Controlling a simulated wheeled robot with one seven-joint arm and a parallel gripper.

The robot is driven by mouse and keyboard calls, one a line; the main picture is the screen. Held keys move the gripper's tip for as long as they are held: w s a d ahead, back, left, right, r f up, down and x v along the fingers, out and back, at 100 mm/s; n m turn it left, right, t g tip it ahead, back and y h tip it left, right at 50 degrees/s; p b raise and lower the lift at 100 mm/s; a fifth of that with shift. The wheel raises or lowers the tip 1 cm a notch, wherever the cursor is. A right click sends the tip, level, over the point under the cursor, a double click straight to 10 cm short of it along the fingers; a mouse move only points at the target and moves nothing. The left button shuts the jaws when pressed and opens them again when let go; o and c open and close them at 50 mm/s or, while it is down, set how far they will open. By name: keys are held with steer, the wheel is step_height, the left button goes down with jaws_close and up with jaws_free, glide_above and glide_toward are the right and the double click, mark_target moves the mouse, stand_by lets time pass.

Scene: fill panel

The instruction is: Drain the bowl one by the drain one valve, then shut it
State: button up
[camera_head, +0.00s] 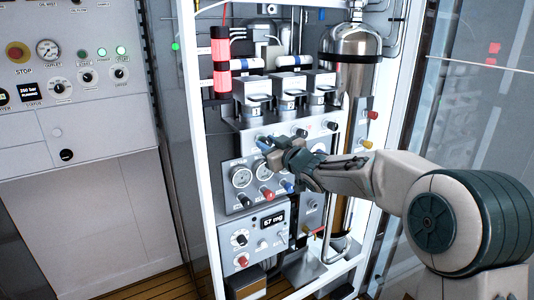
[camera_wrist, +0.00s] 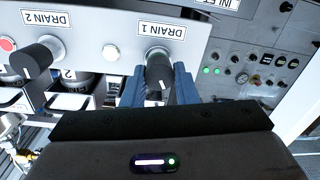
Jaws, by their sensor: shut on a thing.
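In the wrist view, which is upside down, the dark knob of the drain one valve (camera_wrist: 159,70) sits under the label DRAIN 1. My gripper (camera_wrist: 158,88) has one blue finger on each side of this knob and is shut on it. In the head view my gripper (camera_head: 266,145) reaches the left end of the valve row, and the knob there is hidden behind it. Bowl one (camera_head: 254,106) appears to be the leftmost of the bowls above the row; its liquid level cannot be made out.
The dark knob of the drain two valve (camera_wrist: 36,58) is close beside my gripper. Gauges (camera_head: 241,177) and several coloured knobs lie just below it in the head view. A steel cylinder (camera_head: 350,55) stands right of the bowls. The white cabinet frame (camera_head: 192,120) borders the left.

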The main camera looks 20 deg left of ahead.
steer(key=n+b, duration=0.2)
steer(key=n, duration=0.1)
steer(key=shift+f+n+b, duration=0.25)
steer(key=shift+n+b, duration=0.05)
steer(key=shift+b, duration=0.05)
steer(key=shift+n+h+b, duration=0.4)
steer(key=shift+n+b, duration=2.7)
steer(key=shift+n, duration=1.7)
steer(key=shift+r, duration=0.1)
steer(key=o, duration=1)
steer(key=shift+s+d, duration=0.1)
steer(key=shift+c, duration=0.2)
